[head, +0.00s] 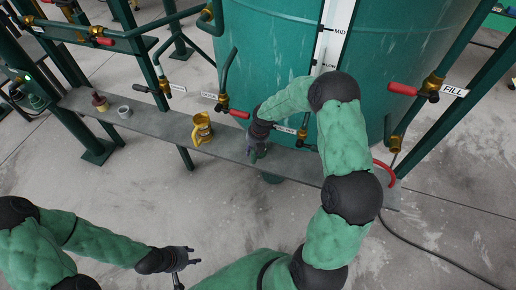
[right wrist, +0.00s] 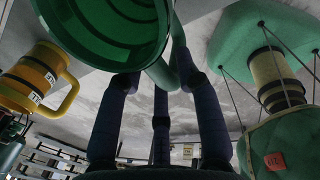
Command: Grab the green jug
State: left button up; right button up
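The green jug (right wrist: 105,30) fills the top of the right wrist view, its open mouth and inside showing and its handle (right wrist: 165,72) to the right. In the head view, it is mostly hidden by my right gripper (head: 257,152) at the grey shelf. In the right wrist view, my right gripper (right wrist: 160,85) has its dark fingers spread, with the handle by the gap between the fingertips. I cannot tell whether they touch it. My left gripper (head: 188,264) is open and empty, low in the head view, away from the shelf.
A yellow jug (head: 202,130) stands left of my right gripper on the grey shelf (head: 165,121); it also shows in the right wrist view (right wrist: 36,78). A grey mug (head: 124,112) and a maroon-and-gold item (head: 99,102) stand further left. Red-handled valves and the green tank (head: 270,50) are close behind.

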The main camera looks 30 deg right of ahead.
grip_shut()
jog(key=shift+r, duration=0.15)
